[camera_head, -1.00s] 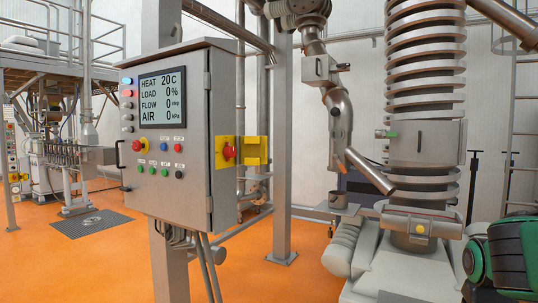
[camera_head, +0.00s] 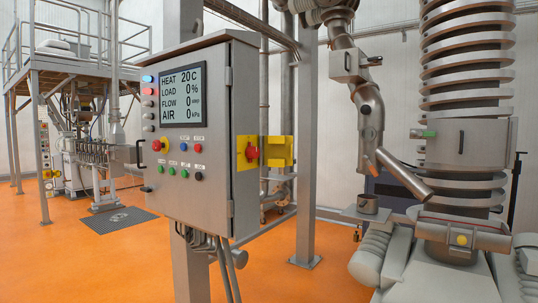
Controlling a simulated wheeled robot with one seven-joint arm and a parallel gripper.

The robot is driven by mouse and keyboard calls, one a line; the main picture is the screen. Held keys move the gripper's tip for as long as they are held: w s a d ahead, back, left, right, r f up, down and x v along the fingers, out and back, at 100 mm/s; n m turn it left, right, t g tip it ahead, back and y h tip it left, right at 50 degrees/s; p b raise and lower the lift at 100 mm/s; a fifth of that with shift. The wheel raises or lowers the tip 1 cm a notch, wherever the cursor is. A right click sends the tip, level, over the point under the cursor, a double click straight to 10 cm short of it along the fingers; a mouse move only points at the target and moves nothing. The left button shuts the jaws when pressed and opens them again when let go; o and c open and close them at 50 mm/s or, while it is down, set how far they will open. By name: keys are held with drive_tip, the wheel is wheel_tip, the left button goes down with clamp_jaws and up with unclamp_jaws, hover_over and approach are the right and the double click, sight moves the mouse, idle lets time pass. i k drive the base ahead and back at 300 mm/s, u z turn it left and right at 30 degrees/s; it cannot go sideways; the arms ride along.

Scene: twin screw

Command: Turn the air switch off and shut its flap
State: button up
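A yellow switch box with a red rotary knob (camera_head: 251,153) sits on the right side wall of a grey control cabinet (camera_head: 218,195). I take it for the air switch. A yellow flap (camera_head: 279,151) stands out to the right of the knob and looks swung open, leaving the knob uncovered. The exact angle of the knob is too small to tell. The cabinet's display (camera_head: 183,96) reads AIR 0 kPa, HEAT 20 C and LOAD 0%. My gripper is not in view.
A steel post (camera_head: 307,150) stands right of the flap. A ribbed column machine (camera_head: 465,90) and a pipe spout (camera_head: 404,175) are further right. Orange floor (camera_head: 120,270) is open at left.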

sight(251, 152)
drive_tip(key=i, duration=0.85)
drive_tip(key=u, duration=0.05)
